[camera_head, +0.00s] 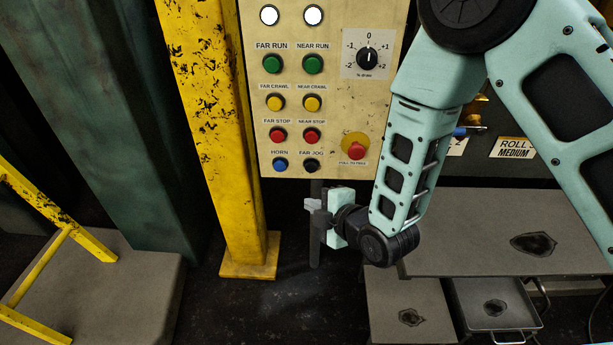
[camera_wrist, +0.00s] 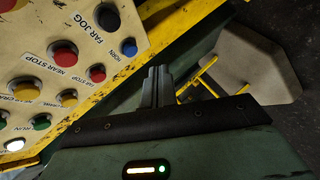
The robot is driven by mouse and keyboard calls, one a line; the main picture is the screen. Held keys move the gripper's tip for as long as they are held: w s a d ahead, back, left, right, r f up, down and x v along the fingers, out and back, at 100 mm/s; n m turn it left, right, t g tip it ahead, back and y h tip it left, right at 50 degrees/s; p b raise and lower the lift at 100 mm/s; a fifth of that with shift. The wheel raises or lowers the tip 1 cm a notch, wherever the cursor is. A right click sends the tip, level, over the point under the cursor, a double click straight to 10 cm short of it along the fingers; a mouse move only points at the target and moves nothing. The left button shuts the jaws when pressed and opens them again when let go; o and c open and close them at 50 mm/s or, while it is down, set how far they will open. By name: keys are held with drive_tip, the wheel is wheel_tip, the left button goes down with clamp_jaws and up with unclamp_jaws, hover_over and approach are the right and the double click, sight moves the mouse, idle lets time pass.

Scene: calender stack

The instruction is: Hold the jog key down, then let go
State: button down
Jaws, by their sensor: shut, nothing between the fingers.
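The black FAR JOG key (camera_head: 311,165) is at the bottom right of the button columns on the cream control panel (camera_head: 340,120), right of the blue HORN button (camera_head: 280,165). The key also shows at the top of the wrist view (camera_wrist: 108,17). My gripper (camera_head: 312,205) is just below the panel's lower edge in the head view, apart from the key. In the wrist view, the fingers (camera_wrist: 157,75) are together and empty, with the blue button (camera_wrist: 128,47) up and left of their tips. The key is not covered by the gripper.
Red stop buttons (camera_head: 312,136) sit just above the key, and a red push-pull knob (camera_head: 356,151) is to its right. A yellow post (camera_head: 222,130) stands left of the panel. A grey table (camera_head: 470,245) is at the lower right. Open floor lies below the panel.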

sight(311, 166)
idle(0.3)
drive_tip(key=w, duration=0.9)
drive_tip(key=shift+d, duration=0.15)
idle(2.0)
drive_tip(key=shift+w, duration=0.35)
